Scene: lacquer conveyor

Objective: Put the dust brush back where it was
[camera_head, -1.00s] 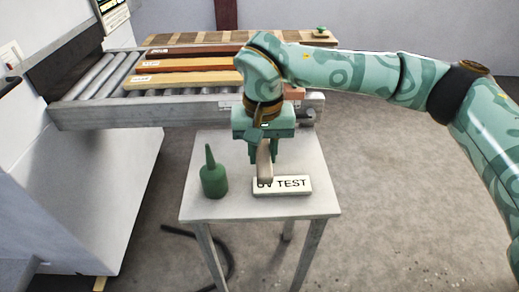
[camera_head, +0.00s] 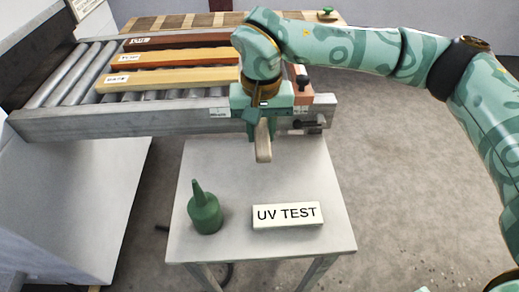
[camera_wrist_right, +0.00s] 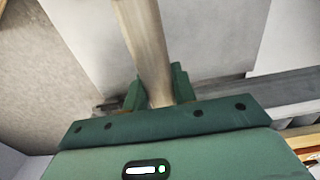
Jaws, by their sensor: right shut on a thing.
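My right gripper (camera_head: 262,125) is shut on the wooden handle of the dust brush (camera_head: 263,150). It holds the brush in the air, in front of the conveyor's near side rail and over the far part of the small table. The pale handle hangs down below the fingers in the head view. In the right wrist view the handle (camera_wrist_right: 146,40) runs up from between the two green fingers (camera_wrist_right: 160,92). The bristles are not visible in either view. My left gripper is not in view.
The grey table (camera_head: 240,170) carries a green bottle (camera_head: 205,212) with a nozzle and a white "UV TEST" block (camera_head: 288,215). The roller conveyor (camera_head: 130,118) behind it holds several wooden boards (camera_head: 170,77).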

